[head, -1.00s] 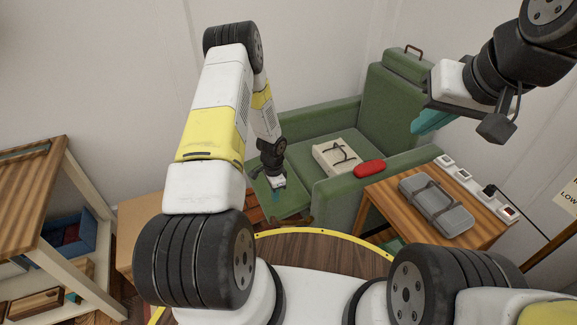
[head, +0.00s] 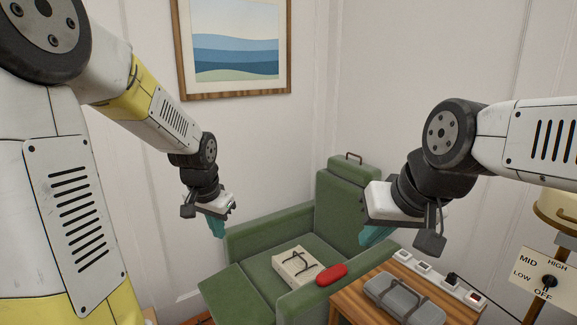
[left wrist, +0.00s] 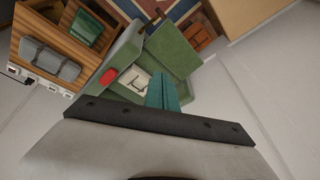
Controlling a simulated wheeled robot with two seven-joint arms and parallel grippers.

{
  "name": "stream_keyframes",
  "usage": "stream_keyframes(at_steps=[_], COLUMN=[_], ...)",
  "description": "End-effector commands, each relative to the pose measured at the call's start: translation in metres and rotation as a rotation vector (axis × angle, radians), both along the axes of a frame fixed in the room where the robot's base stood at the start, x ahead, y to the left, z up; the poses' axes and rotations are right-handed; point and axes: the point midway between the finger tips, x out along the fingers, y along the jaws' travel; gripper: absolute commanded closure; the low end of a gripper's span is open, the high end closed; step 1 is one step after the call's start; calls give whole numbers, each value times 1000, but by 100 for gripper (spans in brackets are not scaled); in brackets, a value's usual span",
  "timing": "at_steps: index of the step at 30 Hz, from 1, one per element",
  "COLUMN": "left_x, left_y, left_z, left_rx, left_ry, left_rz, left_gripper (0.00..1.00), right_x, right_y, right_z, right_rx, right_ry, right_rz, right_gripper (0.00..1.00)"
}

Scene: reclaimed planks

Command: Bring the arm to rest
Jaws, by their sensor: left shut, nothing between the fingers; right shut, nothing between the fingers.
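My left gripper (head: 217,226) hangs from the left arm in the head view, in front of the white wall and above the left side of the green armchair (head: 268,230). Its teal fingers are shut with nothing between them; they also show in the left wrist view (left wrist: 162,90), pointing toward the chair. My right gripper (head: 374,235) is in front of the chair's right side in the head view. Its teal fingers are shut and empty, partly hidden behind the white gripper body. Both grippers look apart from the furniture.
A cream book-like item (head: 293,266) and a red case (head: 331,273) are on the chair. A wooden side table (head: 347,301) holds a grey case (head: 392,291), with a power strip (head: 425,269) behind. A framed picture (head: 183,60) hangs on the wall. A dial sign (head: 527,268) stands right.

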Motion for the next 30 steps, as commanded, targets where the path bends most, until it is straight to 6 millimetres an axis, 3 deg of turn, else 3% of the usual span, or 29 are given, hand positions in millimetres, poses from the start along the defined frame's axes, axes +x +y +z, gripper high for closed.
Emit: stream_keyframes(at_steps=[1,6,10,15,21,30], left_x=[-16,-73,-118,-161,-181,-182], left_y=[-2,-13,-21,-30,-35,-35], left_z=[22,71,94,108,111,111], left_rx=[-20,-108,-182,-262,-301,-303], left_ry=[-30,-95,-137,-172,-185,-185], left_rz=[30,130,194,249,273,275], left_gripper=[100,100,100,100,100,100], right_x=[0,0,0,0,0,0], right_y=[0,0,0,0,0,0], right_z=[0,0,0,0,0,0], right_rx=[0,0,0,0,0,0], right_ry=[0,0,0,0,0,0], right_rz=[0,0,0,0,0,0], right_gripper=[100,100,100,100,100,100])
